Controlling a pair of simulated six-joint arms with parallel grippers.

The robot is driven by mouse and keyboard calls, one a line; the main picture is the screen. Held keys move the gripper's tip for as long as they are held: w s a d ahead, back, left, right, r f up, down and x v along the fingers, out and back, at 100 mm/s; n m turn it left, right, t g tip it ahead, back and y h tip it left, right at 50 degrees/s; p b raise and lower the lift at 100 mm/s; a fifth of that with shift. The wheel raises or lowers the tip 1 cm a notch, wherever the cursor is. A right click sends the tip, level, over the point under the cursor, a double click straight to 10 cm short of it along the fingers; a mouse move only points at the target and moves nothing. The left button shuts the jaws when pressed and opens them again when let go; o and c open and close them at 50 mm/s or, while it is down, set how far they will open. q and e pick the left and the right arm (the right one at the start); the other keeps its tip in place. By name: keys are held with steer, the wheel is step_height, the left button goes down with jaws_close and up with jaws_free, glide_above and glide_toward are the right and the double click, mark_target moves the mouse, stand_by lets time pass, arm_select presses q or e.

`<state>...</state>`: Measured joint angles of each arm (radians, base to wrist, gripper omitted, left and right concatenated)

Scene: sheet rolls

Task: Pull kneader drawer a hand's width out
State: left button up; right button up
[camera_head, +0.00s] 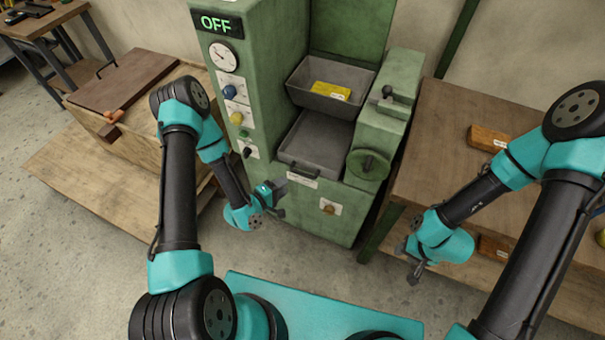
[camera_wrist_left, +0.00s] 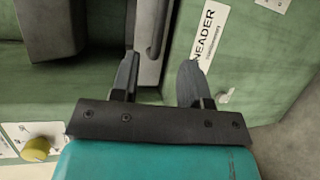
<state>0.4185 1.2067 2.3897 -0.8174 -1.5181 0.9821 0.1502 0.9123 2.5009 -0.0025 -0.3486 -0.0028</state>
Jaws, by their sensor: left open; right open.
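The kneader (camera_head: 270,110) is a green machine with an "OFF" display, standing in the middle of the head view. Its drawer (camera_head: 318,139) is a shallow grey tray low in the front, with a bar handle (camera_head: 297,171) on its front edge. My left gripper (camera_head: 279,193) is open just below and left of the handle. In the left wrist view my open left fingers (camera_wrist_left: 160,80) point at a grey bar (camera_wrist_left: 150,45), beside the white "KNEADER" label (camera_wrist_left: 210,38). Whether the bar lies between the fingertips is unclear. My right gripper (camera_head: 411,262) is open and empty, right of the machine.
A grey upper bin (camera_head: 308,98) holds a yellow labelled block (camera_head: 331,91). A handwheel (camera_head: 368,166) sits right of the drawer. A wooden bench (camera_head: 445,130) stands at right, a wooden chest (camera_head: 135,105) at left. The floor before the machine shows some free room.

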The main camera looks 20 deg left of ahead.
mark_target(303, 173)
arm_select(q)
steer(key=x, duration=1)
steer(key=shift+w+d+f, duration=0.1)
steer(key=shift+w, duration=0.05)
jaws_close()
